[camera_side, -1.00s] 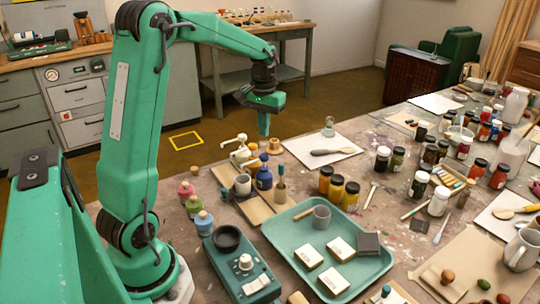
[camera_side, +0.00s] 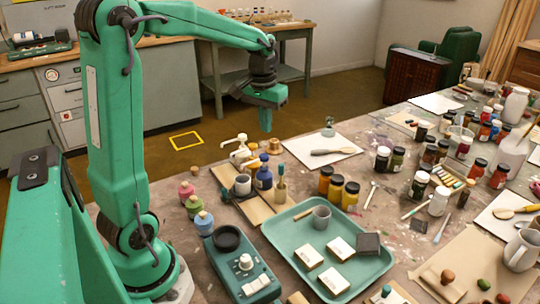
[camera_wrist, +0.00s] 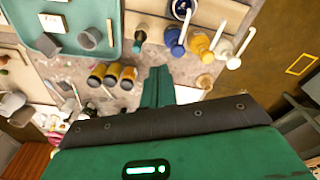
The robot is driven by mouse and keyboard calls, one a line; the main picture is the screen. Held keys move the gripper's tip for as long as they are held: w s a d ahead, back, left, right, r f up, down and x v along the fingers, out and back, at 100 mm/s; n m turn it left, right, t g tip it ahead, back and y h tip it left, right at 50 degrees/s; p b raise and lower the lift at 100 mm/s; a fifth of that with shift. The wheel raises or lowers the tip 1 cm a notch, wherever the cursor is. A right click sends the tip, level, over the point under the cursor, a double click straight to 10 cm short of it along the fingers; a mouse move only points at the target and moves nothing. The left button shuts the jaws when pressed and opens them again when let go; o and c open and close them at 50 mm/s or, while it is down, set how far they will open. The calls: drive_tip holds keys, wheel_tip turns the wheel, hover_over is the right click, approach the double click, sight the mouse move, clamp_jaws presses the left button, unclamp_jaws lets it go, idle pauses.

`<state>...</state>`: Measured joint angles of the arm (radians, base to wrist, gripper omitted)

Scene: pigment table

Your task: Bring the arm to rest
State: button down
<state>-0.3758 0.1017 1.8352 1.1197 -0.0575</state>
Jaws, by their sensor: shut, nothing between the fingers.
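My gripper (camera_side: 266,119) is green and hangs pointing down over the far left edge of the table, in the air above the bottles. It is shut with nothing in it. In the wrist view the closed fingers (camera_wrist: 157,88) show at the middle, clear of everything below. My green arm bends at an elbow at the top left of the side view.
Below stand pump bottles (camera_side: 239,152), a blue bottle (camera_side: 263,177) and several yellow jars (camera_side: 335,188). A teal tray (camera_side: 283,232) holds white blocks and a grey cup (camera_side: 321,216). Many jars crowd the table's right side. The air around my gripper is free.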

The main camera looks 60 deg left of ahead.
drive_tip(key=s+d+r+m+t, duration=0.2)
drive_tip(key=s+d+m+t, duration=0.2)
drive_tip(key=s+d, duration=1.1)
drive_tip(key=shift+s+m+t, duration=0.3)
drive_tip(key=shift+m, duration=0.2)
